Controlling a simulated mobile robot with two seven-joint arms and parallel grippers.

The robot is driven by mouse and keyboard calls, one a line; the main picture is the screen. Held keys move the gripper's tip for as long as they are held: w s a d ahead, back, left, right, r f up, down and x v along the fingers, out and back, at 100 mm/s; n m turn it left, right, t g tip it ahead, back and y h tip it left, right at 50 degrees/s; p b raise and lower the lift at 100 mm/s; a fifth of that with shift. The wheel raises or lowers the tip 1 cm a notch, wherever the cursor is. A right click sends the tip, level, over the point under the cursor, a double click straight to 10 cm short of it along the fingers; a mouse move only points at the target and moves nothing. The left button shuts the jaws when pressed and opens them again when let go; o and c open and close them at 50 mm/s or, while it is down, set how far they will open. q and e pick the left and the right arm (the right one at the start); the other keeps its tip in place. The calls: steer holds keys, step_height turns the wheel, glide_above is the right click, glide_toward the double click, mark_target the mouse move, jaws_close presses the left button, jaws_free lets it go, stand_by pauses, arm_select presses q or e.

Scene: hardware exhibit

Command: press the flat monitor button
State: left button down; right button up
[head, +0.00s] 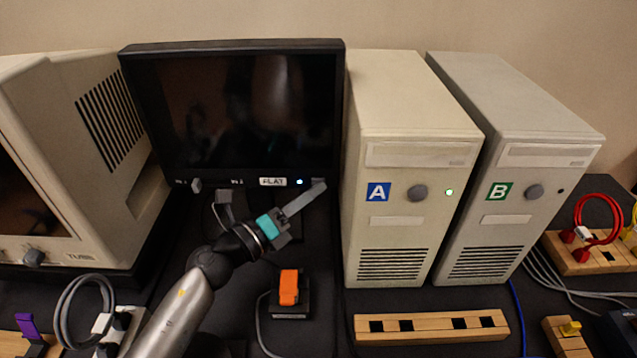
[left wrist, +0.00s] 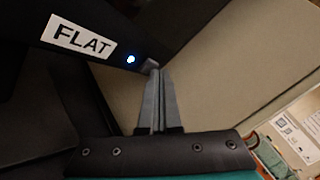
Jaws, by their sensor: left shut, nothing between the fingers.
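The flat monitor (head: 235,110) is black with a dark screen and stands behind my left arm. Its lower bezel bears a white FLAT label (head: 272,181), which also shows in the left wrist view (left wrist: 82,39). A lit bluish-white light (head: 299,181) sits right of the label and also shows in the left wrist view (left wrist: 130,59). Beside it a small grey button (left wrist: 150,64) shows at my fingertips, partly hidden by them. My left gripper (head: 319,186) is shut and empty, its tips at the bezel's lower right; I cannot tell whether they touch the button. My right gripper is not in view.
Computer tower A (head: 412,235), with a lit green light, stands close right of the monitor; tower B (head: 495,235) is beyond it. A beige tube monitor (head: 90,240) stands left. An orange switch (head: 289,287) and a wooden socket block (head: 432,326) lie in front.

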arm_select(q)
steer(key=shift+s, duration=0.5)
steer(key=s+p, duration=0.1)
steer(key=s, duration=0.5)
steer(key=shift+p, duration=0.35)
